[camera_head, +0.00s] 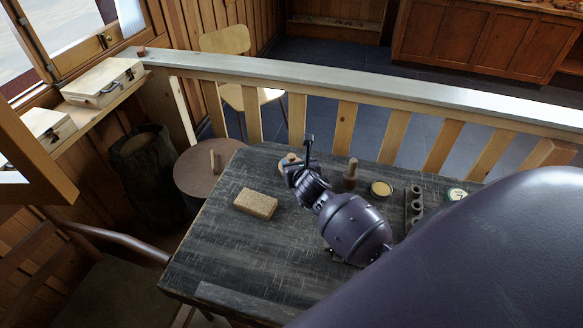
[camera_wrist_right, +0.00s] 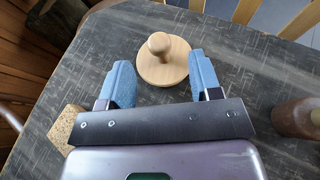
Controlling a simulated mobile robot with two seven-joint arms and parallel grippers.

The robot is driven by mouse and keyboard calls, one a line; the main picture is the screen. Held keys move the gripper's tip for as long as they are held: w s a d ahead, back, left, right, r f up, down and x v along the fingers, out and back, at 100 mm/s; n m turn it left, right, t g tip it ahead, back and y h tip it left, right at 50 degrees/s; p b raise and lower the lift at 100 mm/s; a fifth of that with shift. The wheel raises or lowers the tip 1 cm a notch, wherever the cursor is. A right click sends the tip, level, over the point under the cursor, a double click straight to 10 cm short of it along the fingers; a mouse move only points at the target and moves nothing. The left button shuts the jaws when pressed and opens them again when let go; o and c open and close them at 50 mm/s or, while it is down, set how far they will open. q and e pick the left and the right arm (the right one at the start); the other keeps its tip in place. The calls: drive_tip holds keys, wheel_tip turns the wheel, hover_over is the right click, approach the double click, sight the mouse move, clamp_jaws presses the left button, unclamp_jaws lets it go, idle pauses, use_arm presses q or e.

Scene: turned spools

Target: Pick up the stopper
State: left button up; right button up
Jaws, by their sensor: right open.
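The stopper (camera_wrist_right: 162,62) is a pale wooden disc with a round knob on top, upright on the dark table. In the head view the stopper (camera_head: 287,160) shows only in part behind my right gripper (camera_head: 299,160). In the right wrist view my right gripper (camera_wrist_right: 160,76) is open, its blue fingers apart with nothing between them but the view of the stopper just beyond and between the tips. No contact with the stopper shows. My left gripper is not in view.
A railing (camera_head: 350,87) runs behind. The front left of the table is clear.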

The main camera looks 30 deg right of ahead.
sight(292, 157)
drive_tip(key=shift+r+x, duration=0.15)
drive_tip(key=shift+x, duration=1.1)
drive_tip(key=shift+r+x, duration=0.15)
drive_tip(key=shift+x, duration=1.1)
drive_tip(key=shift+w, duration=0.15)
clamp_jaws()
